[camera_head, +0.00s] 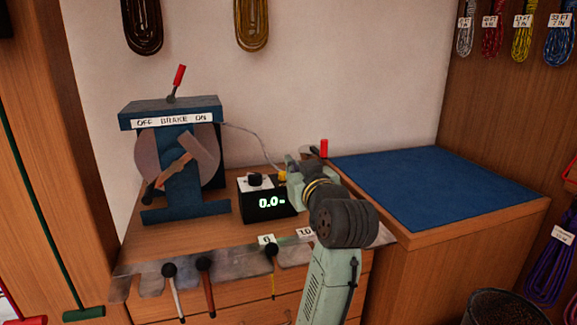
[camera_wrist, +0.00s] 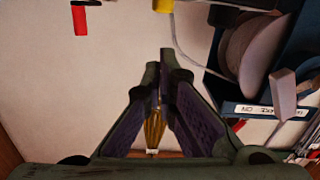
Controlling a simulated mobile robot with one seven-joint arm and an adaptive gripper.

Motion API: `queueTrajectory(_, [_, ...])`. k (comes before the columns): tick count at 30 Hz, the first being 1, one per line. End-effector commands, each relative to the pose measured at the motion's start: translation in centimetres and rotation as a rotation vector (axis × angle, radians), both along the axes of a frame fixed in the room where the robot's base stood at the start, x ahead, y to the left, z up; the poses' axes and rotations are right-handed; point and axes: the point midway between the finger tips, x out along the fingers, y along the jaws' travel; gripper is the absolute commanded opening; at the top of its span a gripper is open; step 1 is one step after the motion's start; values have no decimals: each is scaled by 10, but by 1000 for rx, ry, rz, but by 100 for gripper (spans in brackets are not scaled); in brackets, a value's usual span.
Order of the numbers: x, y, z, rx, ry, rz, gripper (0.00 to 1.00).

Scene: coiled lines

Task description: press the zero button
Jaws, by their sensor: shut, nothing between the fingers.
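A black counter box (camera_head: 262,205) stands on the wooden bench and its green display reads about 0.0. A black knob (camera_head: 255,180) sits on its pale top. A small yellow part (camera_head: 282,176) shows at the box's right rear, beside my gripper (camera_head: 291,163); it may be the zero button, but I see no label on it. A yellow part also shows at the top edge of the wrist view (camera_wrist: 162,5). My gripper is shut and empty, its fingertips (camera_wrist: 165,58) together in the wrist view. My wrist hides part of the box's right side, and I cannot tell whether the fingers touch anything.
A blue winder (camera_head: 180,200) labelled OFF BRAKE ON, with a red-handled lever, stands left. A grey cable runs from it towards the yellow part. A red post (camera_head: 324,148) stands behind my wrist, near a blue mat (camera_head: 430,185). A notched metal strip (camera_head: 145,282) edges the bench.

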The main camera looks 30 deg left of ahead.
Motion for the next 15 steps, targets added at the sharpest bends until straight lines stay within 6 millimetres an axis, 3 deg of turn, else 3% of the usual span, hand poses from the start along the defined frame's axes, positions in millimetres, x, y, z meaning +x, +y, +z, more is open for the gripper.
queueTrajectory(6, [-23,-28,2,2,-3,-1,0])
queueTrajectory(15, [-32,-36,4,1,-1,1,0])
